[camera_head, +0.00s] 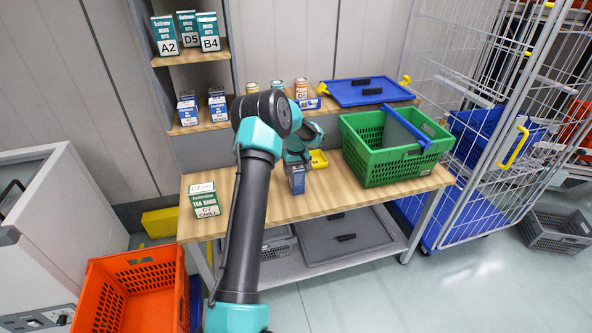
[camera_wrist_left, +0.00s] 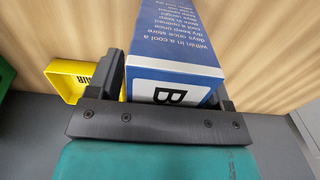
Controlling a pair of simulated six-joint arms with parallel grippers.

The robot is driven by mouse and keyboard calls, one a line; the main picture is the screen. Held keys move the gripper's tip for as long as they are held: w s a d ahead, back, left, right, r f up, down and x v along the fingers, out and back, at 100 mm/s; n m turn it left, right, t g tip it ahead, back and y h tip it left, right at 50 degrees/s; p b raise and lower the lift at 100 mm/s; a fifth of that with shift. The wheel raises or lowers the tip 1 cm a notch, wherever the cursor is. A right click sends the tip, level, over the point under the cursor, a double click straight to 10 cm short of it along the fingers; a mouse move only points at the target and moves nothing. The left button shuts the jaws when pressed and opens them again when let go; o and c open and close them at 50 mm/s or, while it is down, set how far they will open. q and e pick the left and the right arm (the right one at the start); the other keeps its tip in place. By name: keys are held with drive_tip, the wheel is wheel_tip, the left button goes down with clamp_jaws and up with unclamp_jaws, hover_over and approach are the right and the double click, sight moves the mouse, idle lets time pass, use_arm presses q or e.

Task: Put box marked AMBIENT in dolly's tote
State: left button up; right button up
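A blue box (camera_head: 297,180) with a white label stands upright over the middle of the wooden table. It fills the left wrist view (camera_wrist_left: 178,45), where a "B" shows on its label; the word AMBIENT is not readable. My left gripper (camera_head: 299,158) has its fingers against both sides of the box, shut on it; its fingers also show in the left wrist view (camera_wrist_left: 172,98). I cannot tell whether the box touches the table. A green and white tea box (camera_head: 204,200) marked CHILL stands at the table's left end. An orange tote (camera_head: 140,258) is at lower left. My right gripper is out of view.
A green basket (camera_head: 375,165) stands on the table's right half. A small yellow bin (camera_head: 318,159) is close beside the gripper. Boxes and cans stand on the shelves (camera_head: 200,57) behind. A wire cage cart (camera_head: 490,170) is at right. The table between tea box and gripper looks clear.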

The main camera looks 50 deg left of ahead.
use_arm(q)
drive_tip(key=shift+r, duration=0.1)
wheel_tip(320, 180, up, 12)
drive_tip(key=shift+r, duration=0.1)
idle(0.7)
drive_tip(key=shift+d, duration=0.1)
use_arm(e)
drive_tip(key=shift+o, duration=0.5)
